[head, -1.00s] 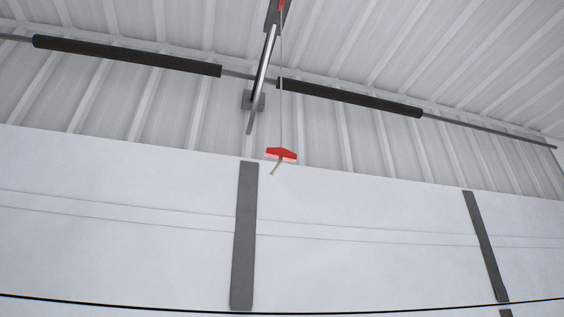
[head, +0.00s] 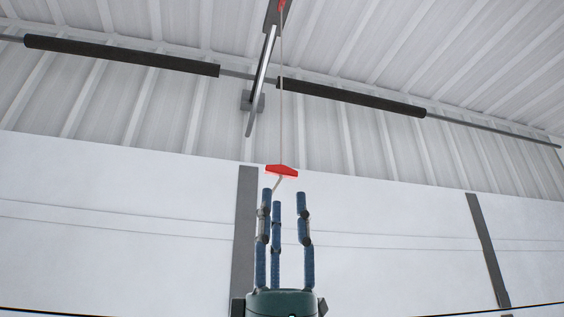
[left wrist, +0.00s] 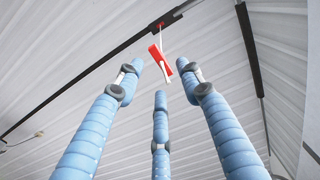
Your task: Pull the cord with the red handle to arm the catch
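The red handle (head: 282,170) hangs on a thin cord (head: 282,120) from the overhead rail in the head view. A short pale tail hangs below it. My left gripper (head: 284,194) points up from the bottom of the head view, its blue fingers spread and its tips just below the handle in the picture. In the left wrist view the handle (left wrist: 160,62) shows above and between the open fingertips (left wrist: 165,80), apart from them. Nothing is between the fingers. My right gripper is not in view.
A metal rail (head: 262,80) runs along the ceiling above the handle. A dark-sleeved bar (head: 350,97) crosses the wall top. A white panelled door (head: 380,230) with grey strips (head: 487,250) stands behind. The air around the handle looks clear.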

